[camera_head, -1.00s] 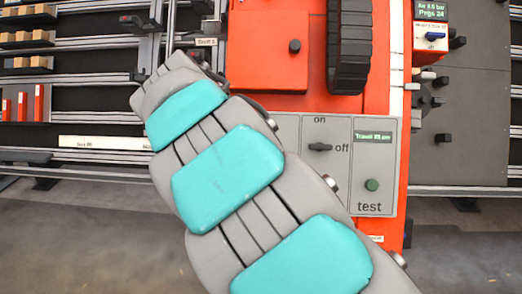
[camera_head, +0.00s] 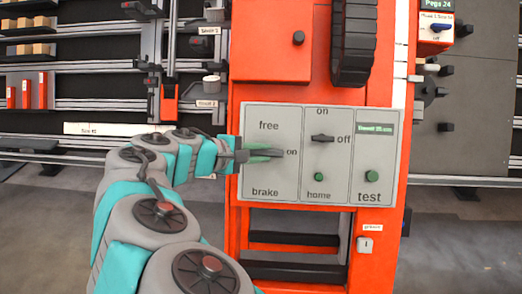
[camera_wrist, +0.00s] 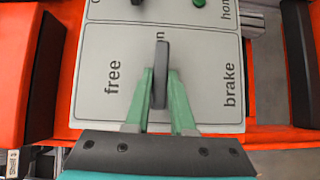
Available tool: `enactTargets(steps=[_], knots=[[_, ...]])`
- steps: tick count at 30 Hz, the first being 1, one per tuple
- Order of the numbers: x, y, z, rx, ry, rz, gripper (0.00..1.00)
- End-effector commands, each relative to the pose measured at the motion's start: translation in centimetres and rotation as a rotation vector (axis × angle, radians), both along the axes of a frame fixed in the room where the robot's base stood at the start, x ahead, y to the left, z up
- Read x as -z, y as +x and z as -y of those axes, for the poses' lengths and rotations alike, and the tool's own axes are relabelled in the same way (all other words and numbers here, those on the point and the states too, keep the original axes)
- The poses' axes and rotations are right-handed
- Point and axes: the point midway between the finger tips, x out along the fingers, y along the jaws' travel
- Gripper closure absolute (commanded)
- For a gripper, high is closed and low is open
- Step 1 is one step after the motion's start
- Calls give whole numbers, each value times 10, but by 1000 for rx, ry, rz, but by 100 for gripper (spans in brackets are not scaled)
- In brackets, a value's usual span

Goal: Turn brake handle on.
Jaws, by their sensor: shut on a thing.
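The brake handle (camera_head: 274,153) is a dark lever on the left section of the grey control panel (camera_head: 372,190). "Free" is printed above it, "brake" below it and "on" at its right end. In the wrist view the handle (camera_wrist: 161,58) stands between the "free" and "brake" labels, with its tip over part of the "on" label. My gripper (camera_head: 258,153) reaches in from the left in the head view. Its green fingers (camera_wrist: 161,88) are shut on the handle, one on each side.
An on/off knob (camera_head: 322,138) sits right of the handle, with a green home button (camera_head: 318,177) below it. A green test button (camera_head: 371,177) and a small display (camera_head: 375,129) are further right. A red cabinet (camera_head: 271,48) and a black wheel (camera_head: 353,45) are above.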

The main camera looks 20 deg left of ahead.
Motion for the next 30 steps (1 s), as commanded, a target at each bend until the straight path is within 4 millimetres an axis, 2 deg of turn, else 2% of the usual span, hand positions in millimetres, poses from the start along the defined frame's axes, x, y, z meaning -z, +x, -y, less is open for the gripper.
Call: enactTargets(steps=[19, 20, 27, 30], knots=[[1, -1, -1, -24, -42, 9, 100], [1, -1, -1, -24, -42, 9, 75], [1, -1, 0, -23, -42, 9, 48], [1, -1, 0, -23, -42, 9, 48]])
